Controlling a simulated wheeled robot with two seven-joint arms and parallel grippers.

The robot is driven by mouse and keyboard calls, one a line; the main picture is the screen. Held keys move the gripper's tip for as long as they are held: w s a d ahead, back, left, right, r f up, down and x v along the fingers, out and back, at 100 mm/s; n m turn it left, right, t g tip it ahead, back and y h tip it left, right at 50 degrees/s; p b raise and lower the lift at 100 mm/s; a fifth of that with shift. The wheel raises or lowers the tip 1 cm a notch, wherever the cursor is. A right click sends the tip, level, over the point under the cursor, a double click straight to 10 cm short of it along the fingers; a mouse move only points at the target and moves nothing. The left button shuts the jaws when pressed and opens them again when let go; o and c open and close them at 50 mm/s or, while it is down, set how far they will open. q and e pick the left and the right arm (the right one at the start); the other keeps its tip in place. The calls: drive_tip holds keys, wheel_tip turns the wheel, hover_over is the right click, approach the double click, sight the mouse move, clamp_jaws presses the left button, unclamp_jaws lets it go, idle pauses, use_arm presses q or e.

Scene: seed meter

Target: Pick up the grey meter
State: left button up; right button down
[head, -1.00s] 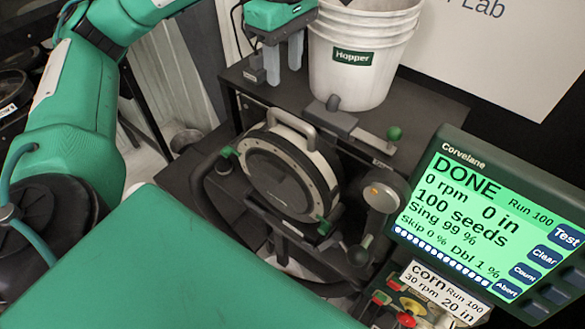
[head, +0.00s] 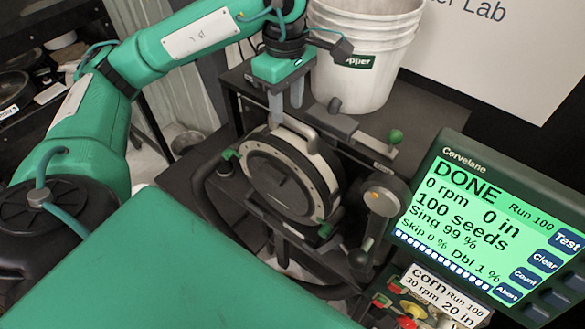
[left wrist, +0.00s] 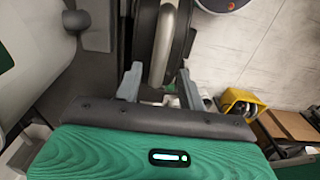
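The grey meter (head: 283,180) is a round disc housing with a pale rim and a dark face. It stands upright in the dark stand, with a grey loop handle (head: 304,131) on top. My left gripper (head: 286,107) points down at the handle's left end. Its two grey fingers are apart. In the left wrist view the handle (left wrist: 165,45) lies in line with the gap between the open fingers (left wrist: 159,78). I cannot tell whether they touch it. My right gripper is not in view.
A white hopper bucket (head: 364,65) stands close behind and right of my left gripper. The display (head: 490,215) reads DONE. A dark hose (head: 203,190) curves on the left.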

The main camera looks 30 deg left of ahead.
sight(288, 119)
use_arm(q)
drive_tip(key=shift+f+p, duration=0.7)
drive_tip(key=shift+f, duration=1.7)
clamp_jaws()
drive_tip(key=shift+w+r, duration=0.15)
drive_tip(key=shift+w, duration=0.05)
